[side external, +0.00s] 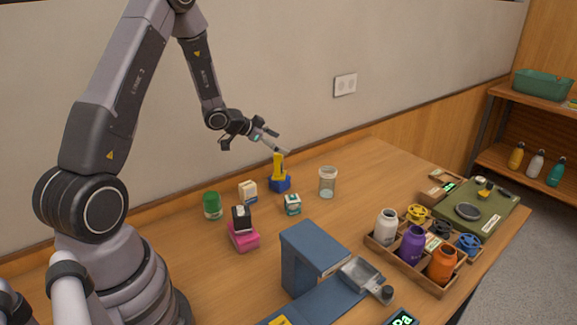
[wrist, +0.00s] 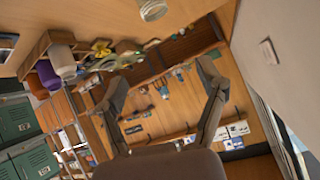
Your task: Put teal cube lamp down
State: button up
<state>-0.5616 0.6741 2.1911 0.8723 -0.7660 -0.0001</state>
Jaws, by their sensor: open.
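The teal cube lamp appears to be the small teal-and-white cube (side external: 292,204), resting upright on the wooden table in the side view. My gripper (side external: 256,147) is open and raised above the back of the table, up and left of the cube and apart from it. In the wrist view my open gripper (wrist: 163,76) has nothing between its fingers. I cannot make out the cube in the wrist view.
Around the cube stand a blue block with a yellow top (side external: 280,183), a clear jar (side external: 327,183), a cream cube (side external: 248,191), a green jar (side external: 212,205) and a black cube on a pink one (side external: 243,236). A blue stand (side external: 304,260) and a bottle tray (side external: 378,250) are nearer.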

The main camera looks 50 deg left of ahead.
jog(key=s+d+r+n+g+y, duration=0.1)
jog(key=s+d+r+y, duration=0.15)
jog(key=s+r, duration=0.45)
jog(key=s+d+r+n+g+y, duration=0.1)
jog(key=s+d+r+n+y, duration=0.15)
jog(key=r, duration=0.75)
jog(key=s+d+r+g+h, duration=0.1)
jog(key=s+d, duration=0.3)
jog(key=s, duration=0.3)
jog(key=s+d+r+g+h, duration=0.1)
jog(key=s+d, duration=0.2)
jog(key=s, duration=0.4)
jog(key=s+d+r+n+g+h, duration=0.1)
jog(key=s+d, duration=0.3)
jog(key=s, duration=0.3)
jog(key=shift+d+r, duration=0.2)
jog(key=shift+d, duration=0.15)
